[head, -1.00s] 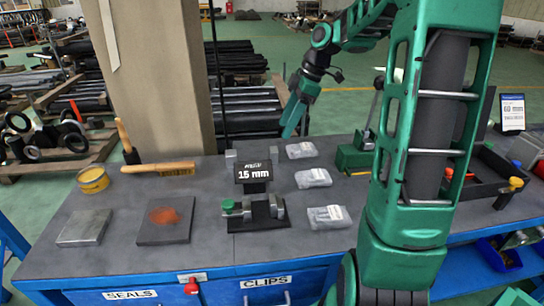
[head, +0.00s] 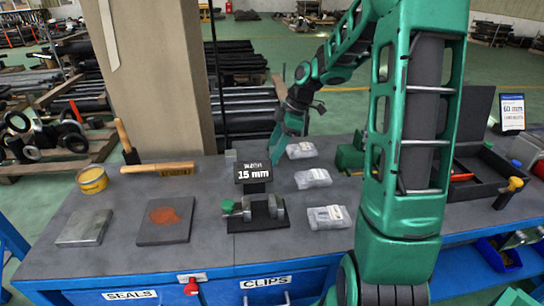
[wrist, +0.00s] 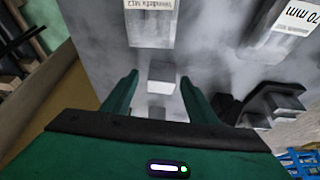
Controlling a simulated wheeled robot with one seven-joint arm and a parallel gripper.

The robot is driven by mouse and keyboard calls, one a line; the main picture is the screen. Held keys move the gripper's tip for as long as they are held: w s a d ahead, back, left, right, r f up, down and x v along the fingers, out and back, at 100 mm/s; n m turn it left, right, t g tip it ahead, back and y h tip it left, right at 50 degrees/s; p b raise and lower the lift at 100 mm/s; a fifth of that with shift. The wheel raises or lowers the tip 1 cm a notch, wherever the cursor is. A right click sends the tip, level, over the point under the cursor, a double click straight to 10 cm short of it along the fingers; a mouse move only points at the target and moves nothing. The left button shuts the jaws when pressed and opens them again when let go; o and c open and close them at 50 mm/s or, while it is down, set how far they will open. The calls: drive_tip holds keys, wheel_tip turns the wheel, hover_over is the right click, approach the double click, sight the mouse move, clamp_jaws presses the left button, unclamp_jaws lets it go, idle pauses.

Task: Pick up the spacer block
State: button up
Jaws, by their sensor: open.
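A small grey block (wrist: 162,76), likely the spacer block, lies between the fingers of my gripper in the wrist view, with a clear gap on both sides. My gripper (wrist: 160,84) is open, its green fingers pointing down at the table. In the head view my gripper (head: 277,152) is at the back of the bench, just right of the black 15 mm sign (head: 254,174). A grey block edge (head: 231,155) shows to the left of the sign; the rest behind the sign and gripper is hidden.
Clear packets (head: 312,178) lie right of the sign. A black stand with metal jaws (head: 257,212) is in front of it. A rusty plate (head: 165,219), a grey slab (head: 84,228), a yellow tin (head: 92,180) and a hammer (head: 158,168) lie left. A pillar (head: 150,80) rises behind the bench.

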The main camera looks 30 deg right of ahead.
drive_tip(key=shift+f, duration=0.15)
drive_tip(key=c, duration=1.2)
